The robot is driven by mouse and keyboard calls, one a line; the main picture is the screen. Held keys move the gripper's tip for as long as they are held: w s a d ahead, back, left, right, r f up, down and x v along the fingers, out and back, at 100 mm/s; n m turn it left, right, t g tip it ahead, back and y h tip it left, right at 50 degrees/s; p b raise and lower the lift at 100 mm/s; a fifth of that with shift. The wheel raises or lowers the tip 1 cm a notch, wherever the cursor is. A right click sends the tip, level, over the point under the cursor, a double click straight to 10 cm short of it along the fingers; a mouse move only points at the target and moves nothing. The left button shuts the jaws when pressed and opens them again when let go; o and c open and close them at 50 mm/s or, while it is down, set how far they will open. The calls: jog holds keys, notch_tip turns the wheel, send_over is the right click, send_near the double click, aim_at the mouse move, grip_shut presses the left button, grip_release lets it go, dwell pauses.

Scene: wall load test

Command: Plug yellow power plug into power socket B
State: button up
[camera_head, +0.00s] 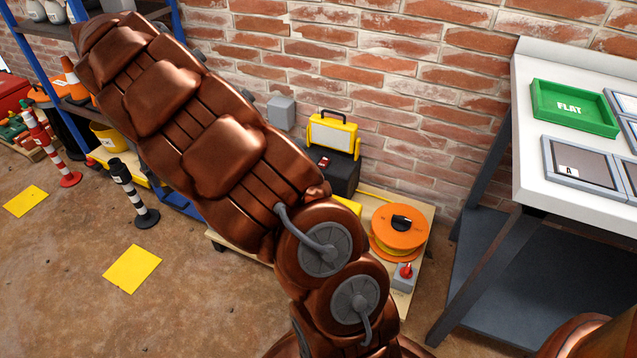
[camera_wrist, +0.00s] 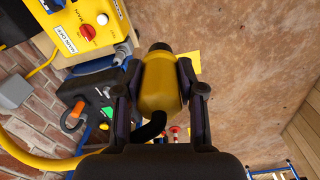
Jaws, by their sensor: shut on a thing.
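In the wrist view my gripper (camera_wrist: 160,72) is shut on the yellow power plug (camera_wrist: 162,88). The plug lies lengthwise between the two dark fingers, its dark round end (camera_wrist: 160,47) pointing away from me. A black cable end bends off its near side, and a yellow cable (camera_wrist: 35,158) runs in at lower left. I see no socket marked B in either view. In the head view my copper arm hides part of the wall side, and my gripper and the plug do not show.
In the head view are an orange cable reel (camera_head: 400,230), a workbench (camera_head: 560,190) and yellow floor squares (camera_head: 132,269). Open floor lies at left.

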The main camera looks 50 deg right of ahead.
jog(key=s+d+f+n+p, duration=0.1)
jog(key=d+f+n, duration=0.4)
jog(key=d, duration=0.4)
jog(key=s+d+f+n+p, duration=0.1)
jog(key=s+d+f+n, duration=0.1)
jog(key=d+f, duration=0.65)
jog(key=s+d+f+n+p, duration=0.1)
jog(key=d+f+n, duration=0.3)
jog(key=d, duration=0.7)
jog(key=s+d+f+n, duration=0.4)
jog(key=s+d+f, duration=0.3)
jog(key=shift+w+d+f+b, duration=0.1)
jog(key=shift+f+b, duration=0.3)
jog(key=shift+f, duration=1.4)
jog(key=shift+w+f+b, duration=0.1)
jog(key=shift+f+b, duration=0.3)
jog(key=shift+f, duration=1.35)
jog(key=shift+d+f+p, duration=0.1)
jog(key=shift+f+p, duration=0.55)
jog(key=shift+p, duration=0.1)
